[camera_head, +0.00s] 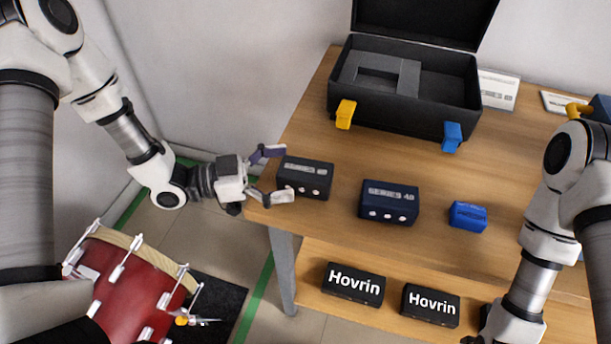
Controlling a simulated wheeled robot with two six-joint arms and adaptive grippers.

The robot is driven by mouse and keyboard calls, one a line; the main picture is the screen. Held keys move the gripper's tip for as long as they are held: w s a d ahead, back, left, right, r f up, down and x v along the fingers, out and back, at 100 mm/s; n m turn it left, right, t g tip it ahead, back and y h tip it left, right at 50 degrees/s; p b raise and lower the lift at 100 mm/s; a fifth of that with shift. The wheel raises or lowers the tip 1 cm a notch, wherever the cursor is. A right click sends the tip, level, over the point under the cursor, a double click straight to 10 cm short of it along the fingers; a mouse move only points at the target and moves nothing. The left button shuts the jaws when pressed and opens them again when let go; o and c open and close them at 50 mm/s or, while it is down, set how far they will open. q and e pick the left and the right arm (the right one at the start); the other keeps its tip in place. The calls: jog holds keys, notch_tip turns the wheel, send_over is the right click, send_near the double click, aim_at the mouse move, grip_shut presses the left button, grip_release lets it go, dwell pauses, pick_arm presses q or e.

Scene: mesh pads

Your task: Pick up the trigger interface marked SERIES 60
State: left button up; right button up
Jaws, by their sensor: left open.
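A black box-shaped module (305,178) with a pale label and round white jacks lies at the left end of the wooden table; its lettering is too small to read surely. A similar dark navy module (389,202) lies to its right; its label starts with SERIES, and the number looks like 40. My left gripper (284,173) is open and empty at the table's left edge. Its two fingers point right, one at the far side and one at the near side of the black module's left end. I cannot tell whether they touch it.
A small blue box (468,215) lies right of the modules. An open black case (405,112) with yellow and blue latches stands behind them. Two Hovrin boxes (353,284) (431,305) lie on the lower shelf. A red drum (130,285) stands on the floor at left.

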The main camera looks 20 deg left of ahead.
pick_arm(q)
jog(key=shift+x, duration=1)
jog(key=shift+c, duration=1.3)
jog(key=c, duration=1.5)
